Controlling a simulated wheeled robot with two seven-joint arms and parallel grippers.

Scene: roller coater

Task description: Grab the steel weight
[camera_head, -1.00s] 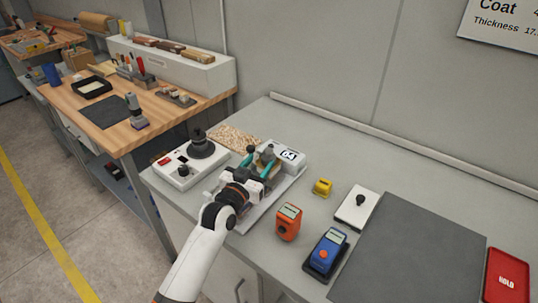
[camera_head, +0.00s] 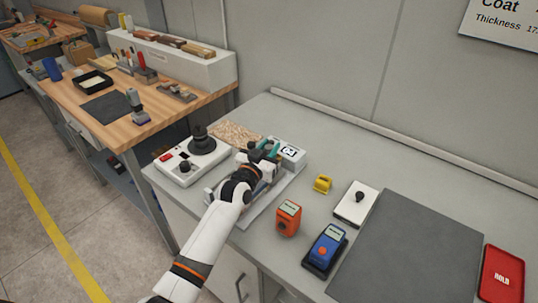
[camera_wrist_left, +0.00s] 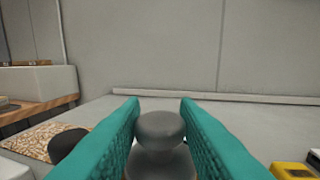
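The steel weight (camera_wrist_left: 160,132) shows in the left wrist view as a grey rounded knob on a wider grey body. It sits between the two teal fingers of my left gripper (camera_wrist_left: 160,108), which are spread to either side of it. The lower part of the weight is partly hidden by the fingers. In the head view my left gripper (camera_head: 264,151) is over the grey plate on the bench and hides most of the weight. My right gripper is not in view.
A white device with a black knob (camera_head: 203,143) stands left of the gripper, and a white labelled box (camera_head: 289,153) stands just right. A yellow block (camera_head: 323,184), an orange meter (camera_head: 288,217) and a blue meter (camera_head: 326,248) are further right.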

